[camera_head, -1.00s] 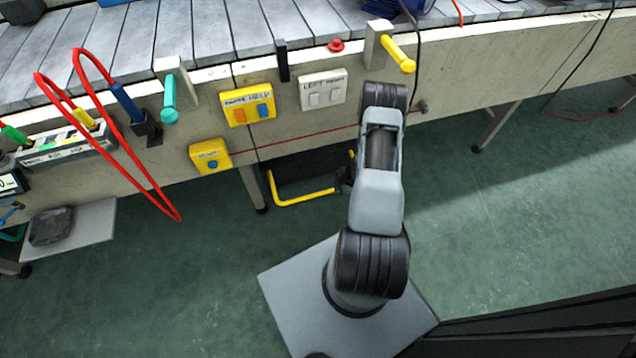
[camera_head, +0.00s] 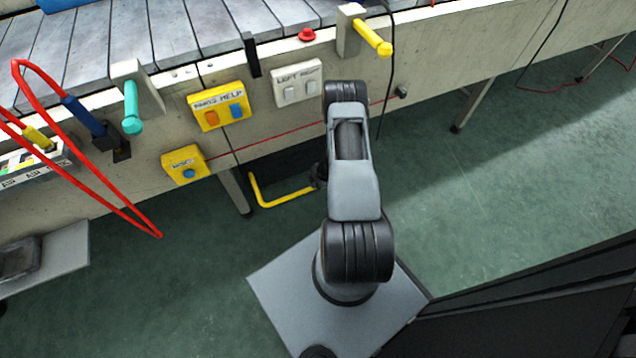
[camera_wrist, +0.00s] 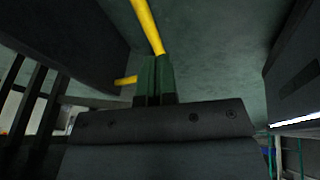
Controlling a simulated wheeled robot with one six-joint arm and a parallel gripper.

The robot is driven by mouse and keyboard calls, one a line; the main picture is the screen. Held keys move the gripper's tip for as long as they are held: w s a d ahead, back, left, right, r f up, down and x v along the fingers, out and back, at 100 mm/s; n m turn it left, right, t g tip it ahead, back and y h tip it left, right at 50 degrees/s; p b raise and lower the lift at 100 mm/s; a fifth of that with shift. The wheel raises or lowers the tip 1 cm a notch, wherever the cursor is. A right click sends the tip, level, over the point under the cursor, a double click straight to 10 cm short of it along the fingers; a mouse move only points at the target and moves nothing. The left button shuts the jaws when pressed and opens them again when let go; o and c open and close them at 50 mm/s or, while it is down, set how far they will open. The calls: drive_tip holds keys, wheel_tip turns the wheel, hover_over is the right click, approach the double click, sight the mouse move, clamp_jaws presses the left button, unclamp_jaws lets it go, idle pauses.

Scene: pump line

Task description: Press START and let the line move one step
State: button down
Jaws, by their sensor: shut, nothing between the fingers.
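No label reading START is legible. A small yellow box (camera_head: 185,165) with one blue button hangs on the bench front, its label too blurred to read. A yellow two-button box (camera_head: 222,107) has an orange and a blue button, its label seeming to end in HELP. A white box (camera_head: 297,84) is marked LEFT and RIGHT. A red round button (camera_head: 307,35) sits at the bench's top edge. My gripper (camera_wrist: 154,78) is shut and empty, pointing at a yellow bar (camera_wrist: 147,25) over green floor. In the head view my arm mostly hides it, low beside the bench.
A yellow bent bar (camera_head: 285,197) is low under the bench. A teal handle (camera_head: 132,108) and a yellow handle (camera_head: 371,37) jut from the bench front. Red loops (camera_head: 105,195) hang at left. Open green floor (camera_head: 455,195) lies right of my arm.

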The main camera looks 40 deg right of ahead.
sight(307, 191)
drive_tip(key=shift+w+d+b+x, duration=0.25)
drive_tip(key=shift+b+x, duration=0.35)
drive_tip(key=shift+x, duration=0.8)
drive_tip(key=shift+w+d+b+x, duration=0.2)
drive_tip(key=shift+b+x, duration=0.4)
drive_tip(key=shift+x, duration=0.85)
drive_tip(key=shift+w+d+b+x, duration=0.2)
drive_tip(key=shift+b+x, duration=0.4)
drive_tip(key=shift+x, duration=0.8)
